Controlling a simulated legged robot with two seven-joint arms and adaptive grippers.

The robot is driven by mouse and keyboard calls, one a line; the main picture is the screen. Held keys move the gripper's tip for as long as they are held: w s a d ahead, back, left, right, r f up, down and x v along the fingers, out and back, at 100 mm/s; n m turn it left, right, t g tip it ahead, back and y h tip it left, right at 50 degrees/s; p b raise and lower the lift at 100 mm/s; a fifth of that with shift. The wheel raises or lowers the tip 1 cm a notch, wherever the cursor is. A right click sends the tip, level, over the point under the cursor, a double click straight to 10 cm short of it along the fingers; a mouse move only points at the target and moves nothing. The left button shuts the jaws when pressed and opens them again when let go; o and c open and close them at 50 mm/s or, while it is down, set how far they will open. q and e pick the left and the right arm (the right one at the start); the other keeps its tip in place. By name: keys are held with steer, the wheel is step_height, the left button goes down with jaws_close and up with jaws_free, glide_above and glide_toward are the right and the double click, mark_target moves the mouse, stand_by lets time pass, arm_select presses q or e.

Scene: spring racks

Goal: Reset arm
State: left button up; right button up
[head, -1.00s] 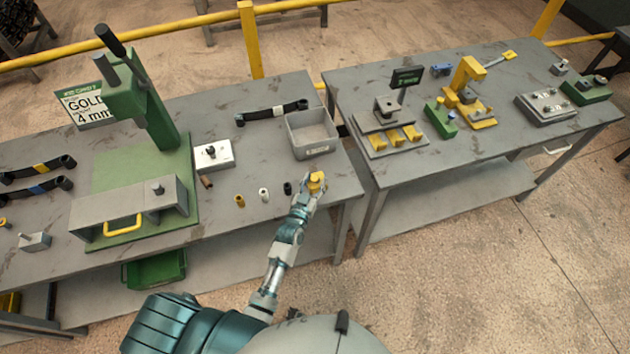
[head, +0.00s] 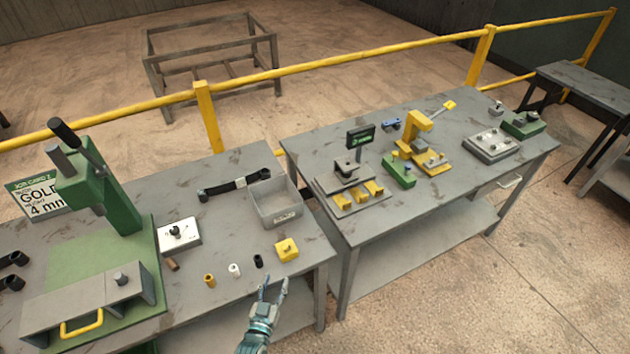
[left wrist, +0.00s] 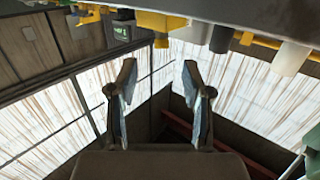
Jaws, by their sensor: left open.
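My left gripper (head: 272,288) is open and empty at the front edge of the left table (head: 215,225), near its right end. In the left wrist view its two fingers (left wrist: 158,90) stand apart with nothing between them. A yellow block (head: 287,250) sits on the table just beyond the fingertips, apart from them. A black bushing (head: 258,261), a white bushing (head: 234,270) and a gold bushing (head: 209,281) stand in a row to its left. My right gripper does not show.
A green press (head: 115,200) stands on the left table. A grey bin (head: 275,204) sits behind the yellow block. The right table (head: 405,205) holds a yellow press (head: 415,135) and other fixtures. A yellow railing (head: 340,67) runs behind both tables.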

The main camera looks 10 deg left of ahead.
arm_select(q)
steer(key=s+a+f+m+g+y, duration=0.1)
steer(key=s+a+f+g, duration=0.15)
steer(key=s+g, duration=0.6)
steer(key=s+a+f+g, duration=0.1)
steer(key=s+f+g, duration=0.35)
steer(key=s, duration=0.75)
step_height(320, 180, down, 25)
steer(key=s+g, duration=0.2)
steer(key=s+a+f+g, duration=0.1)
steer(key=s+a+f, duration=0.2)
steer(key=s+f, duration=1.4)
steer(key=shift+s+m, duration=0.3)
steer(key=shift+s, duration=0.3)
steer(key=shift+a, duration=0.1)
